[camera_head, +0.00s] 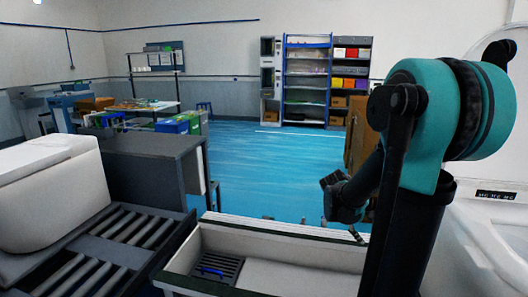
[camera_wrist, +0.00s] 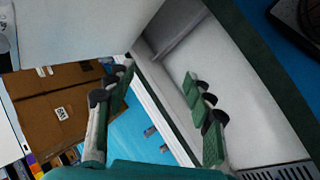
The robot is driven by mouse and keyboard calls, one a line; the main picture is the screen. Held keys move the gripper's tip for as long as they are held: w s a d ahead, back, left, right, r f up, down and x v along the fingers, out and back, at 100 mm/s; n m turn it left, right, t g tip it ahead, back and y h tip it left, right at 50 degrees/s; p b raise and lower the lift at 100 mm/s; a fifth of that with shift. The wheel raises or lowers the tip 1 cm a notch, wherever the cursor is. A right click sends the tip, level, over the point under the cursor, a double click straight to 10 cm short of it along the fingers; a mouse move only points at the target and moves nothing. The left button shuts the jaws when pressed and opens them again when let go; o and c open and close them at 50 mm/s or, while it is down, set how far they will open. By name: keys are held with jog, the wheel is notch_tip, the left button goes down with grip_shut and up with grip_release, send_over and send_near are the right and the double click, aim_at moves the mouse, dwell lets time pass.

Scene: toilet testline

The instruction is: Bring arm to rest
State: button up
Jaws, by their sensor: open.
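My teal and black arm stands on the right of the head view, raised and bent, with its lower link reaching down to the left. My gripper (camera_wrist: 157,77) shows in the wrist view with its two green-padded fingers spread wide apart. Nothing is held between them. In the head view its end is partly hidden by the arm and lies above the far rim of a white trough (camera_head: 310,277). In the wrist view the trough wall (camera_wrist: 225,85) shows beyond the fingers. I cannot tell the exact gap to the rim.
A roller conveyor (camera_head: 120,230) carrying a white toilet part (camera_head: 50,190) stands left. Blue floor (camera_head: 265,175) is open beyond.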

jog(key=s+a+f+m+t+y, duration=0.1)
jog(key=s+a+f+m+y, duration=0.1)
jog(key=s+a, duration=0.4)
jog(key=s+a+f+m+t+y, duration=0.1)
jog(key=s+a+f+y, duration=0.4)
jog(key=a, duration=0.5)
jog(key=s, duration=0.2)
jog(key=shift+s+m, duration=0.3)
jog(key=shift+m, duration=0.1)
